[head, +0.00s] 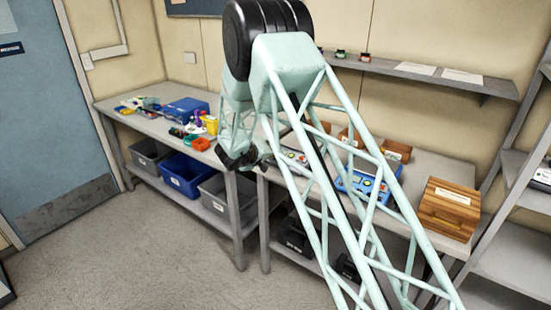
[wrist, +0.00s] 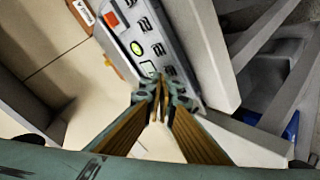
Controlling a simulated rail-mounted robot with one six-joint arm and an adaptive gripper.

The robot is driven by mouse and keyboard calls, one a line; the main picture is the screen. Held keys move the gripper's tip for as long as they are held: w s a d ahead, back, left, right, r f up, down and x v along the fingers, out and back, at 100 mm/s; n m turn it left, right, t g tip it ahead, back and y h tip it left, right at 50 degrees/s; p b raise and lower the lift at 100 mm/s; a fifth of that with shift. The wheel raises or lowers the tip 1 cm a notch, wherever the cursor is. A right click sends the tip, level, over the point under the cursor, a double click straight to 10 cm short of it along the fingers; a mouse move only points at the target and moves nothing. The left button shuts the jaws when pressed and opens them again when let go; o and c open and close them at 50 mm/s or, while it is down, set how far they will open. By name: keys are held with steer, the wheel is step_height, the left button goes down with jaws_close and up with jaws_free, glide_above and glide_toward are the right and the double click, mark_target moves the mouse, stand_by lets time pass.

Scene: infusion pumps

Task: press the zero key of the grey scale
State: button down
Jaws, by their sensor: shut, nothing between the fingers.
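The grey scale, a grey keyed unit (head: 293,155), lies on the bench and is partly hidden by my arm in the head view. In the wrist view its slanted grey panel (wrist: 177,50) shows a red square, a round yellow-green key, a pale green square and several dark keys. Key labels are too small to read, so I cannot tell which is the zero key. My gripper (wrist: 158,84) is shut and empty, its tips over the lower end of the panel near the pale green square. I cannot tell whether they touch. It also shows small in the head view (head: 238,160).
A blue unit (head: 358,183) stands to the right, partly behind my arm. A wooden box (head: 449,208) is at the bench's right end. Small coloured items and a blue case (head: 186,108) crowd the left bench. A shelf (head: 420,74) runs above; bins (head: 186,172) sit below.

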steer(key=shift+s+a+r+p, duration=0.1)
steer(key=shift+r+p, duration=0.4)
steer(key=shift+p, duration=0.1)
steer(key=shift+s+a+r+p, duration=0.1)
steer(key=shift+s+r+p, duration=0.1)
steer(key=shift+r+p, duration=0.6)
steer(key=shift+s+a+r+p, duration=0.1)
steer(key=shift+s+r+p, duration=0.05)
steer(key=shift+r+p, duration=0.65)
steer(key=shift+s+a+r+p, duration=0.1)
steer(key=shift+s+r+p, duration=0.1)
steer(key=shift+r+p, duration=0.6)
steer(key=shift+f, duration=0.15)
